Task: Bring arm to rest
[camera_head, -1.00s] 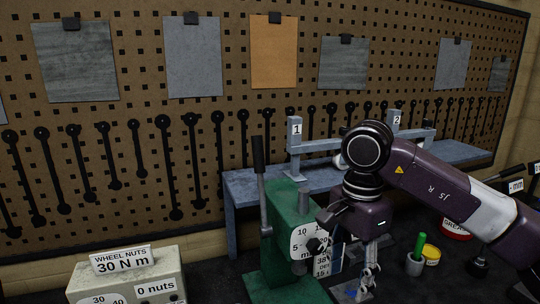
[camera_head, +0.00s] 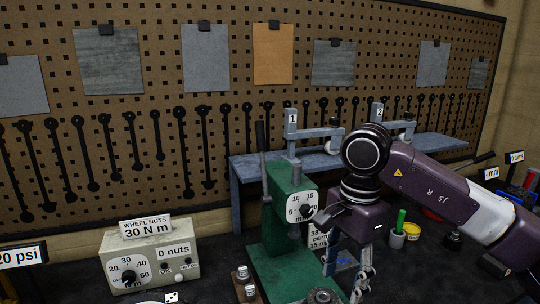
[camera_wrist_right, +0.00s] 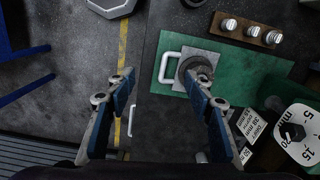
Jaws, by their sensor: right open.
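My right arm reaches in from the right in the head view. Its gripper (camera_head: 362,282) points down, just right of the green dial stand (camera_head: 285,195). In the right wrist view the gripper's two blue-padded fingers (camera_wrist_right: 165,105) are spread wide, with nothing held between them. Beyond the right finger, a grey plate with a pale handle (camera_wrist_right: 172,68) and a dark round part lies on the green base (camera_wrist_right: 235,75). My left gripper is not in view.
A wheel-nuts box (camera_head: 150,260) stands at the left front. A blue-grey rack (camera_head: 240,172) is behind the stand. A wooden block (camera_wrist_right: 250,31) holds several metal pieces.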

